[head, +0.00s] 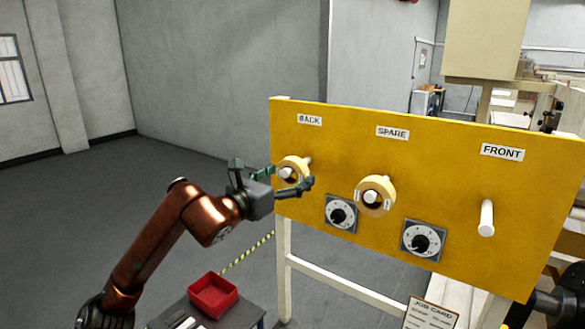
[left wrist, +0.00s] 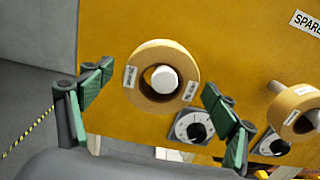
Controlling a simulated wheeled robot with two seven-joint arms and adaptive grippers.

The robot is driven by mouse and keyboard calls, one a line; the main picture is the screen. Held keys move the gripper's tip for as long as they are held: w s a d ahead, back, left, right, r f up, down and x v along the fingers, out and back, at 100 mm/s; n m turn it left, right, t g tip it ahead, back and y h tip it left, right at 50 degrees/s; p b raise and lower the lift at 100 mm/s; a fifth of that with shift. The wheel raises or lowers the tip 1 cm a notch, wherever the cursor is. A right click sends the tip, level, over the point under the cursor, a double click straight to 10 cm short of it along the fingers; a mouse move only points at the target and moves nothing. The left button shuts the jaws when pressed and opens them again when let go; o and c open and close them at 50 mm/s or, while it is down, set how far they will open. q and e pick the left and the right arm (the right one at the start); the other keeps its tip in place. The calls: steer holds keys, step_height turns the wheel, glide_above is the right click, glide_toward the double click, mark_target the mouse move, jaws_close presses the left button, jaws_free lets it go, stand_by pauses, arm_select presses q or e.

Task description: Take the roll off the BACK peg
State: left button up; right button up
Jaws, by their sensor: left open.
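A tan roll (head: 292,161) with small white labels hangs around the white peg (head: 286,172) under the BACK sign (head: 310,119) on a yellow board. In the left wrist view the roll (left wrist: 161,49) surrounds the peg (left wrist: 164,78), which shows through its hole. My left gripper (head: 290,178) is in front of this roll, partly covering it in the head view. Its fingers are open, and in the left wrist view they stand to either side of the roll, with gaps visible. I do not see my right gripper.
A second tan roll (head: 375,189) is on the SPARE peg, close right of the BACK roll. The FRONT peg (head: 486,218) is bare. Two dials (head: 341,214) (head: 422,241) sit below on the board. A red bin (head: 213,296) stands on a low surface beneath my left arm.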

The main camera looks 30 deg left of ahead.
arm_select(q)
steer(key=shift+w, duration=0.15)
steer(key=shift+c, duration=0.8)
steer(key=c, duration=1.1)
